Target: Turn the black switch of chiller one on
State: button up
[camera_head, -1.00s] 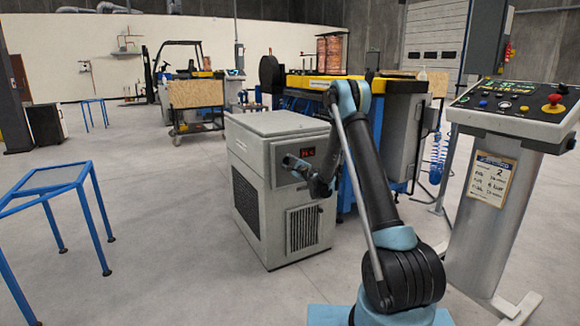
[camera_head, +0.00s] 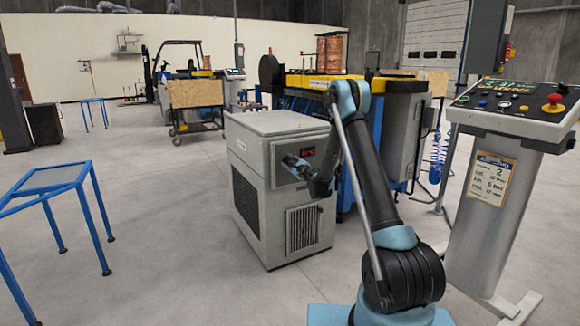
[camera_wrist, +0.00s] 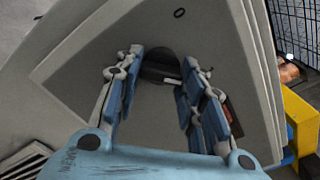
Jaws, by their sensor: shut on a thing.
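The chiller (camera_head: 258,190) is a grey cabinet with a red lit display (camera_head: 307,152) on its front panel. In the wrist view the round black switch (camera_wrist: 158,67), with a short white mark, sits on the grey panel between my fingertips. My gripper (camera_wrist: 162,70) is at the panel with its blue-padded fingers on either side of the switch, shut on it. The display is partly covered by a finger in the wrist view. In the head view my gripper (camera_head: 290,162) is at the panel below the display, and the switch is hidden behind it.
A control console (camera_head: 500,185) with a red emergency button stands at the right. A blue-framed table (camera_head: 50,182) stands at the left. A blue and yellow machine (camera_head: 395,135) is close behind the chiller.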

jog(key=o, duration=1.1)
jog(key=shift+f, duration=0.1)
jog(key=v, duration=1.2)
